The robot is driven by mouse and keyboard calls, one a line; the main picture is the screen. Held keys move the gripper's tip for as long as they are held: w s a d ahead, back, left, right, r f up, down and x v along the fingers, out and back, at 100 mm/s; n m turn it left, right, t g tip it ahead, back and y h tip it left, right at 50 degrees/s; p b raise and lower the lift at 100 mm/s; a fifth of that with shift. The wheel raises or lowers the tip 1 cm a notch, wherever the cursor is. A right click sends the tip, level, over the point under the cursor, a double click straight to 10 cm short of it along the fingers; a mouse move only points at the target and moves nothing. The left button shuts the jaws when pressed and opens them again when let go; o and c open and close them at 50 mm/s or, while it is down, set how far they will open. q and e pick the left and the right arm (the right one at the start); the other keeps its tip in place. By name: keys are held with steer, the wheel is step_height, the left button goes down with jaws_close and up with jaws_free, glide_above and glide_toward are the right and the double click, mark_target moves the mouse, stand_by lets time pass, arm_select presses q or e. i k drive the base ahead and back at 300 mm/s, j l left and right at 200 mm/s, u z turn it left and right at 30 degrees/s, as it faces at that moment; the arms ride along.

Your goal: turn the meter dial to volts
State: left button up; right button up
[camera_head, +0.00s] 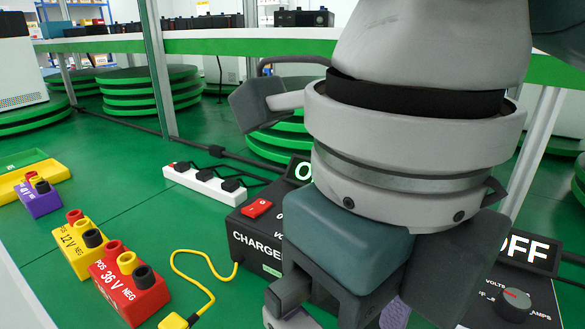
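The meter (545,284) is a black box at the lower right, with a sign on top reading OFF. Its round dial (514,304) is dark with a red mark. VOLTS is printed above left of the dial and AMPS to its lower right. The exact way the dial points is too small to tell. My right arm comes down from the upper right, and its gripper (345,300) is low in the middle, left of the dial and apart from it. The fingertips are partly hidden or cut off by the bottom edge. My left gripper is not in view.
A black charger (250,243) with a red switch stands behind my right gripper, partly hidden. Red 36 V (130,297), yellow 12 V (75,250) and purple (40,202) blocks stand at the left. A yellow lead (182,262) lies between, near a white power strip (205,184).

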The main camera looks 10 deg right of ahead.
mark_target(513, 305)
steer(key=z, duration=1.5)
